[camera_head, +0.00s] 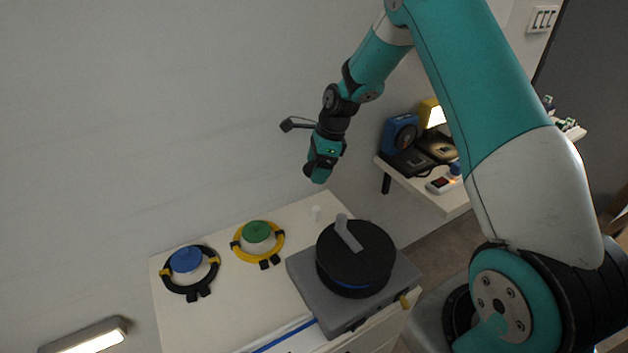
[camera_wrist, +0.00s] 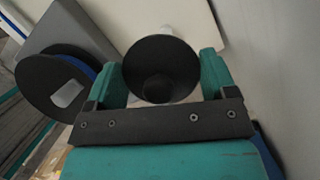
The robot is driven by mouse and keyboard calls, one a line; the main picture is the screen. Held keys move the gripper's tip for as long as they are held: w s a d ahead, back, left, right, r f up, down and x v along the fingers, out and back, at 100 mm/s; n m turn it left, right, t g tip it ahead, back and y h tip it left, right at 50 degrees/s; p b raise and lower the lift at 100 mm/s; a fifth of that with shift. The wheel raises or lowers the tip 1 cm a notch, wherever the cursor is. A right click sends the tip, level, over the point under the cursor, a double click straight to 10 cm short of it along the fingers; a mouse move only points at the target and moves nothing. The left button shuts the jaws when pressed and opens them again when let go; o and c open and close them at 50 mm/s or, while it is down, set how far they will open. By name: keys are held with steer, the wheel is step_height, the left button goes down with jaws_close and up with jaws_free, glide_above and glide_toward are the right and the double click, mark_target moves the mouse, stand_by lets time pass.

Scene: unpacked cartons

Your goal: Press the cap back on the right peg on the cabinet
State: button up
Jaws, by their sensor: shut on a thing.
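My gripper (camera_head: 318,176) hangs above the back right of the white cabinet (camera_head: 275,300). In the wrist view my gripper (camera_wrist: 162,78) is shut on a dark round cap (camera_wrist: 160,62), which sits between its two teal fingers. A short white peg (camera_head: 316,213) stands on the cabinet top, below my gripper and apart from it. In the wrist view the white peg (camera_wrist: 167,31) shows partly behind the cap's edge. The cap is small and mostly hidden in the head view. To the left are a blue cap (camera_head: 186,260) and a green cap (camera_head: 257,231).
A grey box (camera_head: 398,281) with a large black disc (camera_head: 355,262) and grey handle stands just in front of the peg. A black ring (camera_head: 171,283) and a yellow ring (camera_head: 240,252) surround the blue and green caps. A shelf (camera_head: 456,200) is at right; the wall is behind.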

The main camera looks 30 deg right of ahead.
steer(key=b, duration=0.2)
glide_above(314, 209)
steer(key=f, duration=0.5)
steer(key=shift+d+f, duration=0.15)
steer(key=shift+d, duration=0.2)
step_height(314, 209, down, 4)
steer(key=b, duration=0.4)
steer(key=shift+f, duration=0.1)
steer(key=shift+f+b, duration=0.5)
steer(key=shift+f, duration=0.45)
steer(key=shift+f, duration=0.9)
steer(key=o, duration=0.9)
steer(key=shift+r, duration=0.1)
steer(key=shift+r+p, duration=3)
steer(key=shift+r, duration=0.45)
